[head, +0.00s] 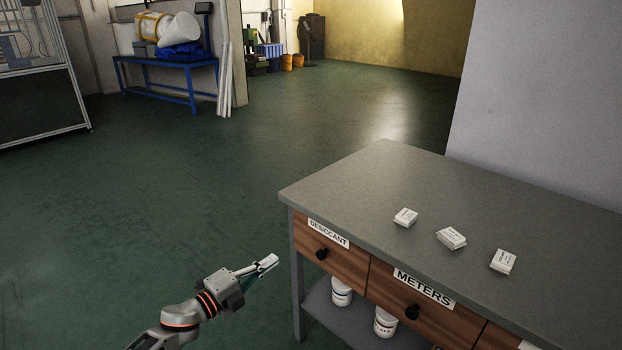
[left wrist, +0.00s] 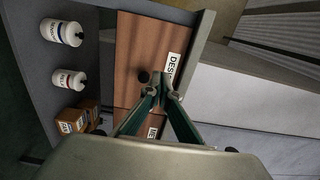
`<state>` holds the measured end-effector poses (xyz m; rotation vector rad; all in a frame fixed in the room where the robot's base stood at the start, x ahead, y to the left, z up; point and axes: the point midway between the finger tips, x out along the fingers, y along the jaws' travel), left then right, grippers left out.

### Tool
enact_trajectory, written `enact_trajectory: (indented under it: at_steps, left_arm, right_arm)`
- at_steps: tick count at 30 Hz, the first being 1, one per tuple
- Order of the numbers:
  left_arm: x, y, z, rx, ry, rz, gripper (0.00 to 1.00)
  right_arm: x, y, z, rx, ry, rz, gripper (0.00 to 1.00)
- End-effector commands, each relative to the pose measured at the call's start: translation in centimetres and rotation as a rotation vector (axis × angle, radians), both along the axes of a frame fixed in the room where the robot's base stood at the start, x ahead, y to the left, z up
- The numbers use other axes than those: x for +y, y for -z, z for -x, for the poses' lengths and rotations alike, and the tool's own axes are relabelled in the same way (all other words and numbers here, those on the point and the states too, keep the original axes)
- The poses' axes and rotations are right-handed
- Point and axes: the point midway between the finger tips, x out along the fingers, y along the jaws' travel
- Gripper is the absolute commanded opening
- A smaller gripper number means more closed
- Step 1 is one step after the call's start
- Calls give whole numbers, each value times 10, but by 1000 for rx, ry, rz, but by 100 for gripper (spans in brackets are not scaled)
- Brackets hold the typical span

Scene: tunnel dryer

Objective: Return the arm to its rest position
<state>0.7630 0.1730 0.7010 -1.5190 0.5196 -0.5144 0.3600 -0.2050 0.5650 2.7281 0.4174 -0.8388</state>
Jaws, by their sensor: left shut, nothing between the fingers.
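My left gripper (head: 268,264) is shut and empty. In the head view it is in free space to the left of the grey table (head: 390,165), short of the drawer marked DESICCANT (head: 330,256). In the left wrist view the closed fingertips (left wrist: 160,80) show in front of the drawer fronts (left wrist: 140,60), overlapping the label in the picture. The drawers look shut. My right arm and gripper are not in the frames.
Several small white boxes lie on the tabletop, one of them nearest the corner (head: 405,217). White jars (head: 341,291) stand on the shelf below the drawers. A METERS drawer (head: 420,300) is beside the DESICCANT one. The green floor to the left is clear; a blue bench (head: 170,62) stands far back.

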Motion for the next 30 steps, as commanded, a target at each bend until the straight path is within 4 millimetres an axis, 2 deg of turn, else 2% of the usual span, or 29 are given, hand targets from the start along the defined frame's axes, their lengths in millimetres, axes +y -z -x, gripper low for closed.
enact_trajectory:
  at_steps: [5, 14, 20, 27, 30]
  left_arm:
    - [-7, -3, 30, 73, -51, 118, 0]
    - [-2, 18, 129, 363, -251, 467, 0]
    - [9, 42, 210, 593, -407, 681, 0]
    - [22, 67, 321, 876, -612, 902, 0]
    - [25, 72, 362, 970, -685, 968, 0]
  right_arm:
    - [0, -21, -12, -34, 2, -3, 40]
    - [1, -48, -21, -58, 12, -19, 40]
    - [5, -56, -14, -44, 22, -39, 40]
    - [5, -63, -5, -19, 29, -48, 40]
    - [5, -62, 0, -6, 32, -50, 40]
